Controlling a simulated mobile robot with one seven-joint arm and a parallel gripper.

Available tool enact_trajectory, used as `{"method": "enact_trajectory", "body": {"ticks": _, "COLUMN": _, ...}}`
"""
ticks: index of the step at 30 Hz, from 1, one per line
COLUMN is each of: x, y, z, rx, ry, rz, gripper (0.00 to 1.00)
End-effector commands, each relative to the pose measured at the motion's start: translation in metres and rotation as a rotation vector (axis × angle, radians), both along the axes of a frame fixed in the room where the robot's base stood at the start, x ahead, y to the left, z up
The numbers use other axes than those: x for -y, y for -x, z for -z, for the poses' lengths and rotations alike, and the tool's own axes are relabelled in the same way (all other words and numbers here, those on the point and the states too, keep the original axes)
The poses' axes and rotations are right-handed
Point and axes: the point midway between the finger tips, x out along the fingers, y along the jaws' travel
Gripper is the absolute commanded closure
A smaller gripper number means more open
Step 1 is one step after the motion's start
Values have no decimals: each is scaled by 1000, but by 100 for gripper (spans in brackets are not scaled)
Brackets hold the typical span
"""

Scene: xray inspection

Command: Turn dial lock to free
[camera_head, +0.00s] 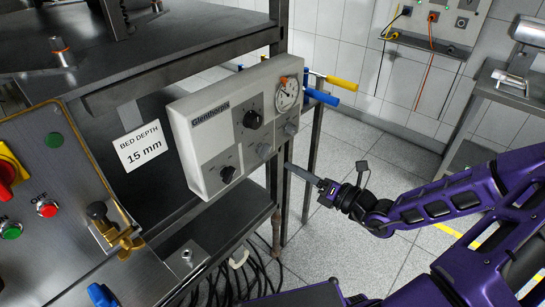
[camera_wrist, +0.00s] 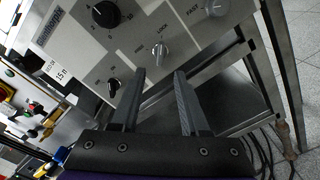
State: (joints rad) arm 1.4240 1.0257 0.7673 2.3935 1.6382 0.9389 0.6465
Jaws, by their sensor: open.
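The dial lock is a small silver knob (camera_wrist: 160,50) on the grey panel of the control box (camera_wrist: 75,62). In the wrist view it has a LOCK label above it and another small label to its left. Its narrow grip runs roughly up and down in the picture, in line with the LOCK label. The lock knob also shows in the head view (camera_head: 264,151). My gripper (camera_wrist: 160,75) is open and empty, its two fingers pointing at the panel below the knob. In the head view my gripper (camera_head: 291,169) is right of the box, seen edge-on.
The box also carries a large black knob (camera_head: 252,119), a smaller black knob (camera_head: 228,174), a silver FAST knob (camera_wrist: 216,6) and a round gauge (camera_head: 287,94). Blue and yellow handles (camera_head: 342,82) stick out behind it. Tiled floor on the right is open.

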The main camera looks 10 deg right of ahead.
Motion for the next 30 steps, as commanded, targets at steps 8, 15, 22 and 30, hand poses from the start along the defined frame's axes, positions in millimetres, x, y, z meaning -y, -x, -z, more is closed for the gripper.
{"method": "enact_trajectory", "body": {"ticks": 8, "x": -35, "y": -46, "z": 1, "rx": 0, "ry": -1, "rz": -4, "gripper": 55}}
{"method": "enact_trajectory", "body": {"ticks": 15, "x": -48, "y": -67, "z": 1, "rx": -1, "ry": 0, "rz": -1, "gripper": 55}}
{"method": "enact_trajectory", "body": {"ticks": 22, "x": -50, "y": -70, "z": 0, "rx": 0, "ry": 1, "rz": 1, "gripper": 55}}
{"method": "enact_trajectory", "body": {"ticks": 30, "x": -50, "y": -69, "z": 0, "rx": -1, "ry": 2, "rz": 0, "gripper": 84}}
